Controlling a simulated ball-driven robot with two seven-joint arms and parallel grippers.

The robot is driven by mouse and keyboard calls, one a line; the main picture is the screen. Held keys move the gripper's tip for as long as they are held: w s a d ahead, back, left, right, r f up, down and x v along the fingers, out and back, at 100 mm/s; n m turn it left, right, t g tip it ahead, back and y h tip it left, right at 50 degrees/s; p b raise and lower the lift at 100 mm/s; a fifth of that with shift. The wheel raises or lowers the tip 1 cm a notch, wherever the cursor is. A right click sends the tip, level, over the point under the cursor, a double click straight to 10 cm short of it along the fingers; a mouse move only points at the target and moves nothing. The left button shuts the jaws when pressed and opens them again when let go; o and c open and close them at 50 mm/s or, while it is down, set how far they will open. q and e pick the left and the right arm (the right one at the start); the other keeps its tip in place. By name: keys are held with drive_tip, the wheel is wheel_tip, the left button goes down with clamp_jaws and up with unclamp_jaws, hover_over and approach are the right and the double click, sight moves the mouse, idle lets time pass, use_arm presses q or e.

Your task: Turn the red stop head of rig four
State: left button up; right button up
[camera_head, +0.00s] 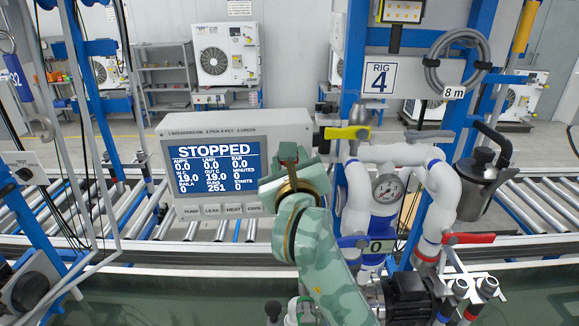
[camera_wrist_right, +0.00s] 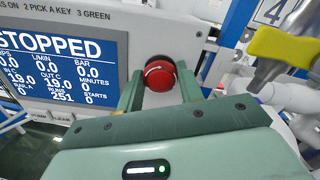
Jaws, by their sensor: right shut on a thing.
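The red stop head (camera_wrist_right: 159,75) is a round red knob with a white curved arrow. It sits on the right part of the grey control box (camera_head: 240,130), beside the screen (camera_head: 215,176), which reads STOPPED. My right gripper (camera_head: 289,158) is at this part of the box and is shut on the red stop head, with one green finger on each side of it in the wrist view. In the head view the gripper hides the head. The RIG 4 sign (camera_head: 381,78) hangs on the blue frame to the right. My left gripper is not in view.
Right of the box stand white pipes (camera_head: 405,153) with a yellow valve handle (camera_head: 347,133), a red handle (camera_head: 468,239) and a gauge (camera_head: 387,188). Keys line the box's lower edge. A roller conveyor (camera_head: 540,205) runs behind. Blue posts stand at both sides.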

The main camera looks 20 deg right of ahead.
drive_tip(key=shift+m, duration=0.3)
drive_tip(key=shift+f, duration=0.1)
drive_tip(key=o, duration=1)
